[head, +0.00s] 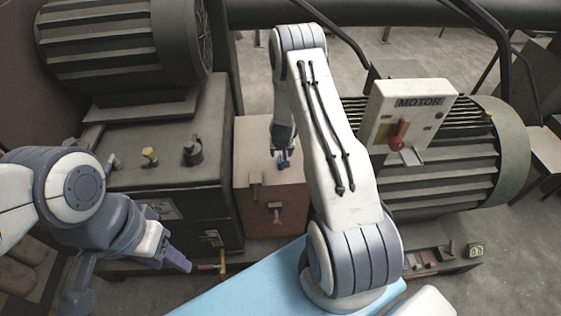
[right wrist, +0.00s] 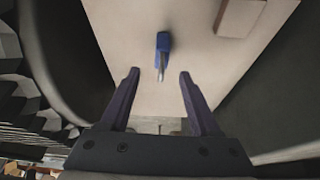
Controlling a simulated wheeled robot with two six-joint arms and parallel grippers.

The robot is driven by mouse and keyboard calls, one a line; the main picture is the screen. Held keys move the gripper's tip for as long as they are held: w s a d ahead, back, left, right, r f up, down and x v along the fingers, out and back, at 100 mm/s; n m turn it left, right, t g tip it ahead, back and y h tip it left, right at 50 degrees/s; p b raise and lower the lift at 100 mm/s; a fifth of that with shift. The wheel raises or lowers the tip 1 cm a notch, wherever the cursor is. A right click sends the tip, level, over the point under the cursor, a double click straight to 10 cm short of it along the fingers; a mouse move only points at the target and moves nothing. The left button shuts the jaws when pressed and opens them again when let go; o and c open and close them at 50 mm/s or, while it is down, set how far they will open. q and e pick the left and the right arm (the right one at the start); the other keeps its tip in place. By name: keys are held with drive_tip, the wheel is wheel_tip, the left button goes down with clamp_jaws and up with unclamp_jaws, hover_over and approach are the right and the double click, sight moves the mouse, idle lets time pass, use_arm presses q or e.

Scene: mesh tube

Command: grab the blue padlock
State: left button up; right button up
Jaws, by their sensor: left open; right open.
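The blue padlock (right wrist: 163,42) lies on a pale flat surface in the right wrist view, with its metal shackle pointing towards my gripper. My right gripper (right wrist: 159,77) is open, its two dark fingers apart with nothing between them. The padlock body is beyond the fingertips, roughly in line with the gap; the shackle end is near the level of the tips. In the head view my right gripper (head: 283,158) is over the top of a reddish-brown box (head: 290,195), partly hidden by my arm. My left gripper (head: 176,261) is open and empty at the lower left, away from the padlock.
A dark cabinet (head: 180,170) with a motor on top stands left of the box. A MOTOR switch box (head: 410,110) with a red lever stands to the right. A blue surface (head: 240,285) is in front.

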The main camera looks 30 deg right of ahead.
drive_tip(key=shift+p+x, duration=0.9)
drive_tip(key=shift+x, duration=1.95)
drive_tip(key=shift+a, duration=0.15)
clamp_jaws()
